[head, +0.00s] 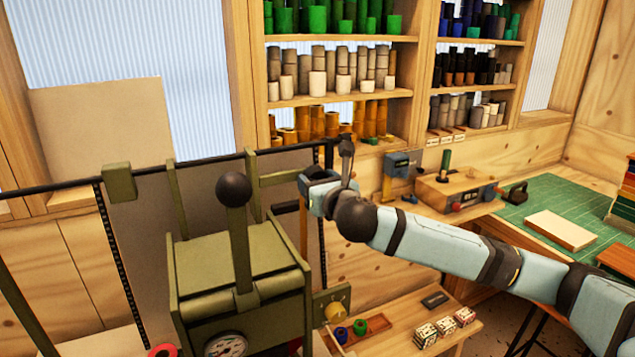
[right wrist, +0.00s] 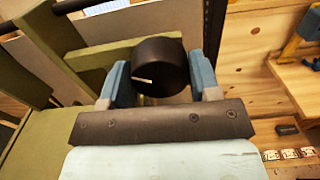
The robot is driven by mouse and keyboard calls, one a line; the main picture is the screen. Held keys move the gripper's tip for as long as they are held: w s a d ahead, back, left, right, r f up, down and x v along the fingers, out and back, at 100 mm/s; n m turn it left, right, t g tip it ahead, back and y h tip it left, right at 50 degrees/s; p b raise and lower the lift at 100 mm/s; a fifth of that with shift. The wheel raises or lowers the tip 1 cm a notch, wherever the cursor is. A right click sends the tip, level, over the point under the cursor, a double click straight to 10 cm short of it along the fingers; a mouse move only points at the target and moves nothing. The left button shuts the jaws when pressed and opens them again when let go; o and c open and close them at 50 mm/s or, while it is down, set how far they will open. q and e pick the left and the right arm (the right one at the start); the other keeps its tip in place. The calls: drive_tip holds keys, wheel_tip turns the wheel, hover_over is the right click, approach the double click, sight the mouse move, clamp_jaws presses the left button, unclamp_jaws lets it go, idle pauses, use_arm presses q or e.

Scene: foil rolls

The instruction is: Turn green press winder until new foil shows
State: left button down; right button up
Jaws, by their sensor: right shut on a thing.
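The olive-green press (head: 245,265) stands at the lower left in the head view, with a black ball-topped lever (head: 235,190) and a round gauge (head: 227,345). My right gripper (head: 315,185) is at the press's upper right side. In the right wrist view its blue fingers (right wrist: 158,82) are shut on a round black winder knob (right wrist: 160,62), one finger on each side. A white mark on the knob points left. The knob is hidden by the gripper in the head view. A dull grey-brown sheet (head: 205,190) hangs behind the press; I cannot tell whether it is foil. My left gripper is not in view.
Shelves (head: 340,97) of coloured rolls stand behind. A low wooden bench (head: 400,325) at lower right holds small blue and green rings and several patterned boxes. A green cutting mat (head: 570,195) lies at right. A dark upright strip (head: 323,245) is close by the gripper.

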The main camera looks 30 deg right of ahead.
drive_tip(key=m+p, duration=0.1)
drive_tip(key=m, duration=0.3)
drive_tip(key=shift+m, duration=0.3)
drive_tip(key=m+p, duration=0.1)
drive_tip(key=m, duration=0.3)
drive_tip(key=shift+a+r+m, duration=0.1)
drive_tip(key=shift+m, duration=0.2)
drive_tip(key=m, duration=0.5)
drive_tip(key=shift+m+p, duration=0.3)
drive_tip(key=shift+p, duration=0.05)
drive_tip(key=m, duration=0.4)
drive_tip(key=shift+r+m+p, duration=0.15)
drive_tip(key=shift+m+p, duration=0.2)
drive_tip(key=shift+m, duration=0.05)
drive_tip(key=o, duration=0.9)
